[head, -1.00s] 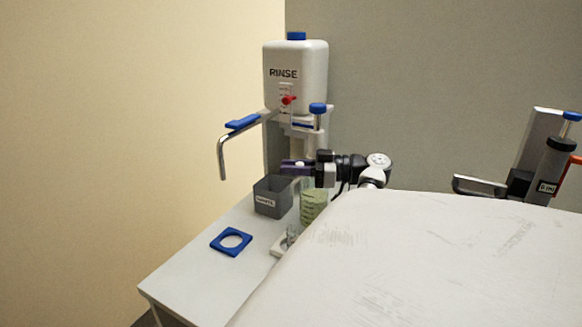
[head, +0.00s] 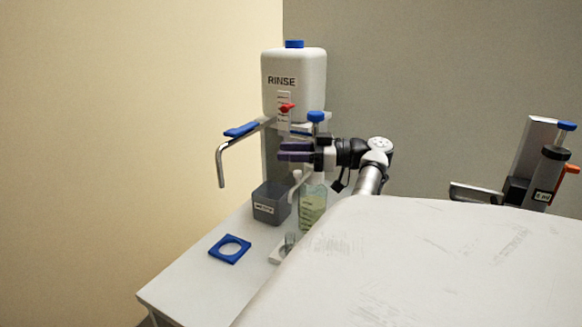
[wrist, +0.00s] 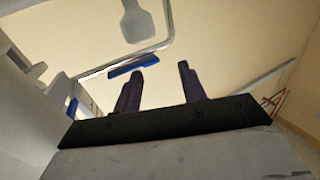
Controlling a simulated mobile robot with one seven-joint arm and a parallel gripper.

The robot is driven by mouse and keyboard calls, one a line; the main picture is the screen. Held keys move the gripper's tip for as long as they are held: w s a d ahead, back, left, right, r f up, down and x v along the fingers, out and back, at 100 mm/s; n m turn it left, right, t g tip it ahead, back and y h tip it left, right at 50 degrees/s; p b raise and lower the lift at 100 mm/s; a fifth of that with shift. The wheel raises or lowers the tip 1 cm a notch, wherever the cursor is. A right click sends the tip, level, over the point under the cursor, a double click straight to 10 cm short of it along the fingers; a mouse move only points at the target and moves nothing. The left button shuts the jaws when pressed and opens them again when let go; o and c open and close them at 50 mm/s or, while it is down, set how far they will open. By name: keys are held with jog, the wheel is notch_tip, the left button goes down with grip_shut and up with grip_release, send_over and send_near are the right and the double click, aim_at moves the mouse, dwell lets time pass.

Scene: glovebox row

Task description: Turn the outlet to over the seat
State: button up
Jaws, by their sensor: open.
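The outlet (head: 221,160) is a bent metal pipe with a blue paddle (head: 242,130), reaching left from under the white RINSE tank (head: 294,90). Its tip hangs down, well above the bench. The seat (head: 215,253) is a blue square plate with a round hole, lying on the bench lower down; I cannot tell whether the tip is directly over it. My gripper (head: 282,150) is open and empty, right of the outlet's bend and below the tank. In the wrist view, the open fingers (wrist: 162,75) point toward the blue paddle (wrist: 134,65) and pipe (wrist: 100,70), apart from them.
A grey bin (head: 270,204) and a bottle of greenish liquid (head: 312,208) stand below my gripper. A red tap (head: 287,107) and a blue-topped post (head: 316,117) are close above it. A large white surface (head: 430,260) fills the right foreground.

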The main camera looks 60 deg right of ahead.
notch_tip(320, 180, up, 14)
jog(key=p, duration=1.2)
jog(key=shift+f, duration=0.15)
jog(key=shift+f, duration=0.1)
